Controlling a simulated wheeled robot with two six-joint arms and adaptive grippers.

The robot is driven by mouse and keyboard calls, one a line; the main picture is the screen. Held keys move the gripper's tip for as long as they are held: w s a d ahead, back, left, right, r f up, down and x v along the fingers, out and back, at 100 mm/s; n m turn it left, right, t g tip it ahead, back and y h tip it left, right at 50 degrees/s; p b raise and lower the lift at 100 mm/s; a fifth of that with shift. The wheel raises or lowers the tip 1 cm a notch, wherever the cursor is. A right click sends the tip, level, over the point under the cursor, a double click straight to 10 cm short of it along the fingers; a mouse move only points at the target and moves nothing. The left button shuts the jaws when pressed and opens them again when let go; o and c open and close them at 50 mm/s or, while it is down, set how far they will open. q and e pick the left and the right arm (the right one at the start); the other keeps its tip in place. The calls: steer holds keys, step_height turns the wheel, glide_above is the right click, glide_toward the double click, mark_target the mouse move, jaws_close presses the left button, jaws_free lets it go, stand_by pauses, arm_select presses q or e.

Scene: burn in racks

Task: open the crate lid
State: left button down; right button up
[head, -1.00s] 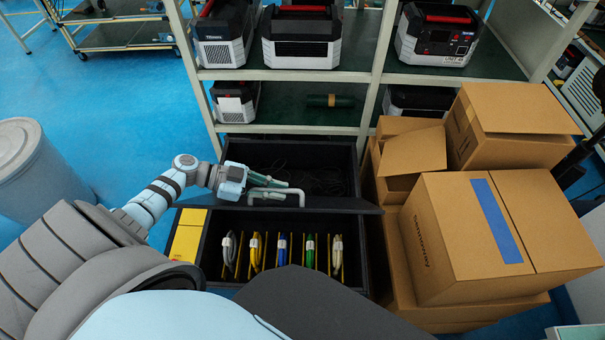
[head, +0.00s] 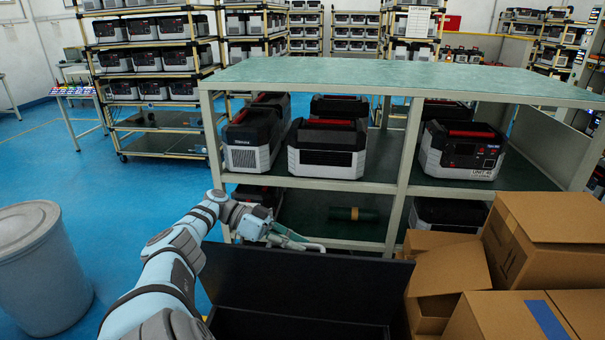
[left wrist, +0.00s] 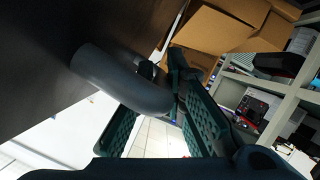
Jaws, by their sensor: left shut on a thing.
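The crate lid (head: 310,285) is a black panel in the lower middle of the head view. It stands raised, with its flat face toward me. A pale bar handle (head: 314,248) shows at its top edge. My left gripper (head: 288,238) reaches the handle from the left and is shut on it. In the left wrist view, the handle (left wrist: 125,82) is a thick grey curved bar running between the fingers (left wrist: 160,115), with the dark lid surface (left wrist: 60,45) beside it. The crate's inside is mostly below the picture. My right gripper is not in view.
A green-topped shelf (head: 400,78) with grey and black units stands close behind the lid. Cardboard boxes (head: 545,235) are stacked close on the right. A grey bin (head: 42,265) stands at the left, with free blue floor (head: 110,205) beyond it.

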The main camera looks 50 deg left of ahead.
arm_select(q)
steer(key=c, duration=1.9)
jaws_free()
steer(key=shift+a, duration=0.1)
step_height(320, 180, up, 10)
steer(key=shift+f, duration=0.1)
